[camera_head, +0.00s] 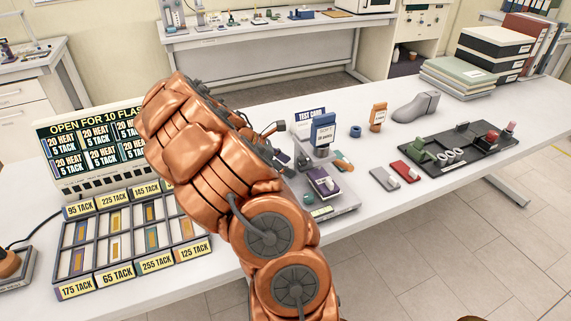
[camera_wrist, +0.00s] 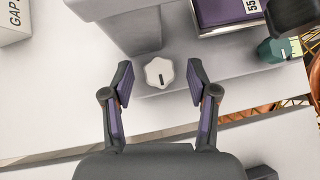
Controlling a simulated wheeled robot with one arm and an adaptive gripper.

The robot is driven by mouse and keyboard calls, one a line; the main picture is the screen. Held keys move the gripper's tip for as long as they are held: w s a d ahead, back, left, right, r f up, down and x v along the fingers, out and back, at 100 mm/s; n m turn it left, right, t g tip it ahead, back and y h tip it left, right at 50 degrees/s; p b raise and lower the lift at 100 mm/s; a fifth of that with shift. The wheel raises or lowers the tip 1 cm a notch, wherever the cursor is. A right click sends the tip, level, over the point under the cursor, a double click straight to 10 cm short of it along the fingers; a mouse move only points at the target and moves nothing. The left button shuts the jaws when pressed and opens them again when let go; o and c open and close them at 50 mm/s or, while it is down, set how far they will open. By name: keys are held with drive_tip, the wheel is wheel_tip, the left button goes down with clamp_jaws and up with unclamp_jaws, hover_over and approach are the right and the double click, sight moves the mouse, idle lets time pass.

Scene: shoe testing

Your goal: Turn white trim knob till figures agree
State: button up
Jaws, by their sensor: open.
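In the wrist view a white knob (camera_wrist: 158,72) with a lobed rim and a dark slot-like mark lies on the grey face of a device (camera_wrist: 214,70). My gripper (camera_wrist: 158,80) is open, with one finger on each side of the knob and a gap on both sides. It is not clear how far the fingertips are above the knob. A teal knob (camera_wrist: 273,50) and a purple block (camera_wrist: 230,10) with a partly cut-off number sit to the right.
A sample tray (camera_head: 98,238) with "TACK" labels and a display board (camera_head: 92,150) stand left. A "TEST CARD" stand (camera_head: 322,132), a grey shoe form (camera_head: 416,107), red and grey blocks and a black fixture (camera_head: 460,150) stand right. The table's front edge is near.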

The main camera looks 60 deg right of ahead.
clamp_jaws()
idle(0.3)
drive_tip(key=shift+s+a+r+n+t+h+p, duration=0.1)
drive_tip(key=shift+n+t+h+p, duration=0.15)
drive_tip(key=shift+n, duration=0.25)
drive_tip(key=shift+r+n+t+h+p, duration=0.1)
drive_tip(key=shift+n+t+h+p, duration=0.05)
drive_tip(key=shift+n+t+p, duration=0.3)
drive_tip(key=n+t, duration=0.1)
drive_tip(key=n+h+p, duration=0.1)
drive_tip(key=n, duration=0.1)
drive_tip(key=shift+s+f+t, duration=0.1)
drive_tip(key=shift+s+t, duration=0.15)
drive_tip(key=shift+t, duration=0.15)
drive_tip(key=shift+s+n+t+h+p, duration=0.1)
drive_tip(key=shift+n+t+h+p, duration=0.45)
drive_tip(key=shift+n+t, duration=1.4)
drive_tip(key=shift+f+n, duration=0.1)
drive_tip(key=shift+n, duration=0.3)
